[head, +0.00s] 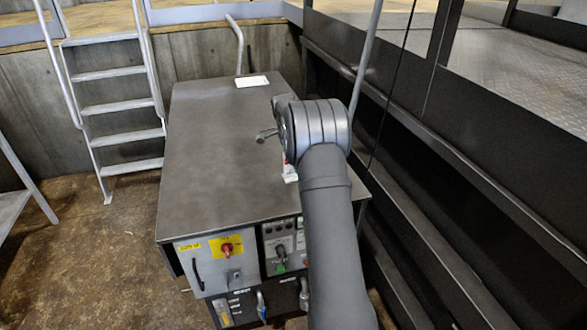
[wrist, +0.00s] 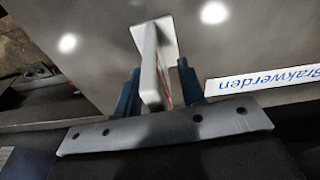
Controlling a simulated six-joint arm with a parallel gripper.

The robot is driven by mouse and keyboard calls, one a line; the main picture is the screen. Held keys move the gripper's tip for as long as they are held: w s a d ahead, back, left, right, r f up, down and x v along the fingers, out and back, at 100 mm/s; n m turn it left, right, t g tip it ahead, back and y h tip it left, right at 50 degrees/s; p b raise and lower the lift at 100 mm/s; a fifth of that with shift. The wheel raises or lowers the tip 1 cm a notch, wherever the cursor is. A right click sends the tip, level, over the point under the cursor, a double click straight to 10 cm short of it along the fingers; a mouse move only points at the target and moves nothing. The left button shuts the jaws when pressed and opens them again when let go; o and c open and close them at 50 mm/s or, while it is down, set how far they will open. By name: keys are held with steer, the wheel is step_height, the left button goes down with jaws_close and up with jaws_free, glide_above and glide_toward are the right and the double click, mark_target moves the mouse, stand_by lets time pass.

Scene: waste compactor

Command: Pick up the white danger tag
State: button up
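The white danger tag (wrist: 152,75) stands upright on a small white foot in the wrist view, seen nearly edge-on, with a trace of red print on its right face. My gripper (wrist: 160,82) has its two blue fingers apart, one on each side of the tag. The left finger looks close to the tag and a gap shows at the right; contact is unclear. In the head view a small white and red piece (head: 289,172), likely the tag, shows on the cabinet top, mostly hidden by my arm. The fingertips are hidden there.
A white plate with blue lettering (wrist: 262,82) lies right of the fingers. A white card (head: 252,81) lies at the back of the grey cabinet top (head: 215,150). The cabinet front has a red switch (head: 227,249). Dark railings and beams (head: 440,160) stand close on the right.

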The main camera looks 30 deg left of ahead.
steer(key=shift+f, duration=0.25)
steer(key=shift+r, duration=0.1)
jaws_close()
